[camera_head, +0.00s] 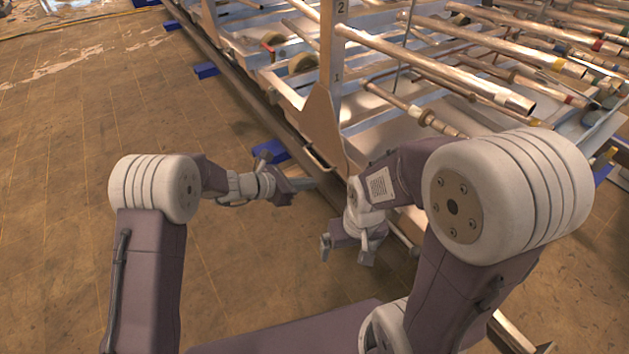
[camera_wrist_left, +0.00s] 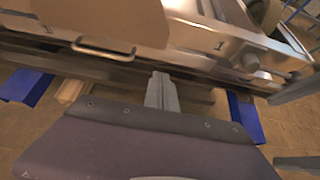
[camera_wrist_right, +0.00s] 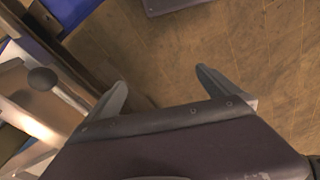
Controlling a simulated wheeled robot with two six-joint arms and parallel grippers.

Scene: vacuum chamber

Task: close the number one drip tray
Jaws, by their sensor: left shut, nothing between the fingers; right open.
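A metal face marked 1 (camera_wrist_left: 205,42), probably the number one drip tray's front, shows in the left wrist view. A bar handle (camera_wrist_left: 103,48) is left of it; in the head view the handle (camera_head: 318,160) sits low beside the rack post. I cannot tell how far the tray is out. My left gripper (camera_head: 312,184) is shut and empty, its fingertips (camera_wrist_left: 161,78) pointing at the rack's low rail, apart from the handle in the picture. My right gripper (camera_head: 347,250) is open and empty, lower and nearer; its spread fingers (camera_wrist_right: 160,88) show floor between them.
The metal rack holds several long copper-coloured tubes (camera_head: 440,75) above pale trays. A post (camera_head: 333,45) carries the marks 1 and 2. Blue blocks (camera_head: 270,151) lie along the low rail (camera_head: 240,92). The tiled floor (camera_head: 90,110) at left is clear.

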